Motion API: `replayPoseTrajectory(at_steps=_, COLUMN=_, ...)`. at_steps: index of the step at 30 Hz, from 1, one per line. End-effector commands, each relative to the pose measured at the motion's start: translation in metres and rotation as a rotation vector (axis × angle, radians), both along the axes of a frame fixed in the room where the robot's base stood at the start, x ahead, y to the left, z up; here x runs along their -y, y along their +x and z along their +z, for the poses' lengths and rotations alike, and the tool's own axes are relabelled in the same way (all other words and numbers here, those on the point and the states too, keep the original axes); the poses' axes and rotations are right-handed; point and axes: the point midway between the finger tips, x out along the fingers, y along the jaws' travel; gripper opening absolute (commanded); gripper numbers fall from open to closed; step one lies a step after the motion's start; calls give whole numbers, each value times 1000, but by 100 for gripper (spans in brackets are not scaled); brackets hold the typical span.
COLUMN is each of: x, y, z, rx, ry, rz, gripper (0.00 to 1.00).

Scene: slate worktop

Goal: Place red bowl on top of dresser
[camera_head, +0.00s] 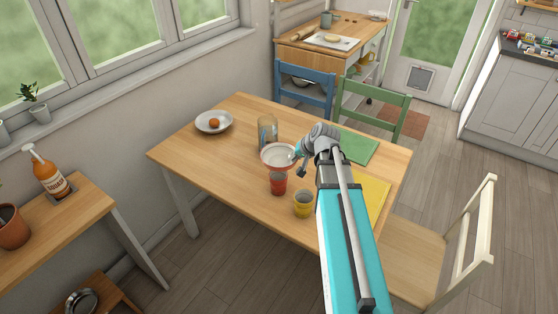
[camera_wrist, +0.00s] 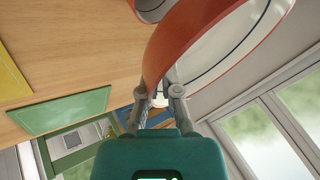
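The red bowl (camera_head: 271,164), white inside, is in the middle of the head view, over the wooden table. My gripper (camera_head: 297,153) is at its right side. In the wrist view the bowl's red wall (camera_wrist: 185,32) passes between the fingers of my gripper (camera_wrist: 158,88), which are shut on it; one fingertip is partly hidden. The bowl looks raised above the tabletop and roughly level. No piece is plainly a dresser; a wooden-topped unit (camera_head: 296,40) with shelves stands at the back and may be it.
Blue (camera_head: 305,76) and green (camera_head: 375,93) chairs stand before the back unit.

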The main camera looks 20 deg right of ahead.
Motion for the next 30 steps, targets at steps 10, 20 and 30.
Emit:
replayPoseTrajectory(at_steps=10, x=7, y=-11, z=-24, rx=2, ry=4, rz=5, gripper=0)
replayPoseTrajectory(at_steps=20, x=8, y=-10, z=-23, rx=3, ry=3, rz=5, gripper=0)
replayPoseTrajectory(at_steps=30, x=17, y=15, z=-37, rx=4, ry=4, rz=4, gripper=0)
